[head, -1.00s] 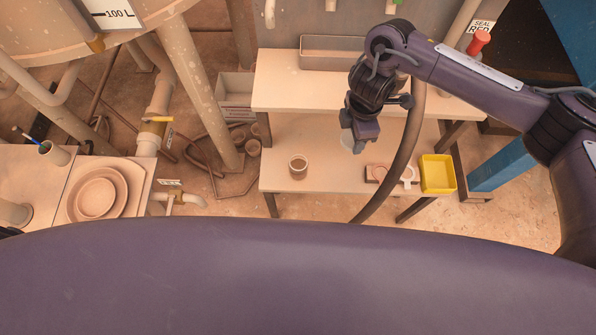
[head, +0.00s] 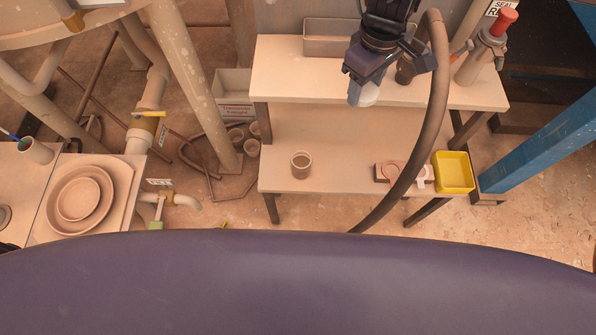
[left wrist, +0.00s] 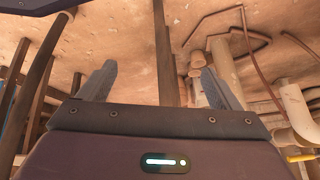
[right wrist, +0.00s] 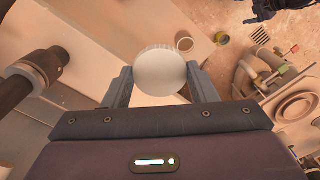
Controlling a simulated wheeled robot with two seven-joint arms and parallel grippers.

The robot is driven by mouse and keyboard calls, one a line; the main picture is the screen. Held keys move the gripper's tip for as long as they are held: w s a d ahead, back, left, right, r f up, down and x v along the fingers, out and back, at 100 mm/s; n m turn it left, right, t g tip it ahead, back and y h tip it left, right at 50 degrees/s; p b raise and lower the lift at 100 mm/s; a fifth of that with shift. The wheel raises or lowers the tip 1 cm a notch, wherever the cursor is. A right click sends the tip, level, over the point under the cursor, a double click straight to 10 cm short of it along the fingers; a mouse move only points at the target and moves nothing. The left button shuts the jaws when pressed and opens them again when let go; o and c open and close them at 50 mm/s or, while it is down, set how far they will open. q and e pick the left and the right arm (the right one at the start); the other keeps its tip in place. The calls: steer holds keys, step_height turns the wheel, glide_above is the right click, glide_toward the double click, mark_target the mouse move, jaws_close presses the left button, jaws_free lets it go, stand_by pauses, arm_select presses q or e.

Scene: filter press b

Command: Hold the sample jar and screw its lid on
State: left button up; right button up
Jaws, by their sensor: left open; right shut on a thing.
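My left gripper (left wrist: 160,85) is open and empty in the left wrist view.
A brown cup (head: 301,165) stands on the lower shelf (head: 340,150), with a yellow tray (head: 455,172) at its right end. A grey bin (head: 328,40) stands on the upper shelf (head: 290,80). A thick brown hose (head: 436,90) curves down in front of both shelves.

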arm_select(q)
steer(key=w+d+r+t+b, duration=0.3)
steer(key=w+d+b, duration=0.1)
steer(key=b, duration=0.1)
steer(key=w+d+r+n+t+b, duration=0.1)
steer(key=w+d+r+t+b, duration=0.2)
steer(key=w+d+b, duration=0.1)
steer(key=w+d+r+t+b, duration=0.2)
steer(key=w+d+r+b, duration=0.1)
steer(key=w+d+b, duration=0.2)
steer(key=shift+w+n+t+h+b, duration=0.3)
steer(key=shift+t+h+b, duration=0.1)
steer(key=shift+b, duration=0.15)
steer(key=n+t+y+b, duration=0.1)
steer(key=n+t+b, duration=0.1)
steer(key=b, duration=0.3)
glide_toward(301, 154)
steer(key=s+f, duration=0.2)
steer(key=s, duration=0.1)
steer(key=shift+s+d+r+t+y, duration=0.1)
steer(key=shift+d+r+t+y, duration=0.25)
steer(key=shift+r, duration=0.25)
arm_select(e)
steer(key=a+f+n, duration=0.6)
steer(key=f+n, duration=0.3)
steer(key=f, duration=0.2)
steer(key=a+f+n, duration=0.5)
steer(key=f+n, duration=0.4)
steer(key=f, duration=0.2)
steer(key=shift+w+a, duration=0.4)
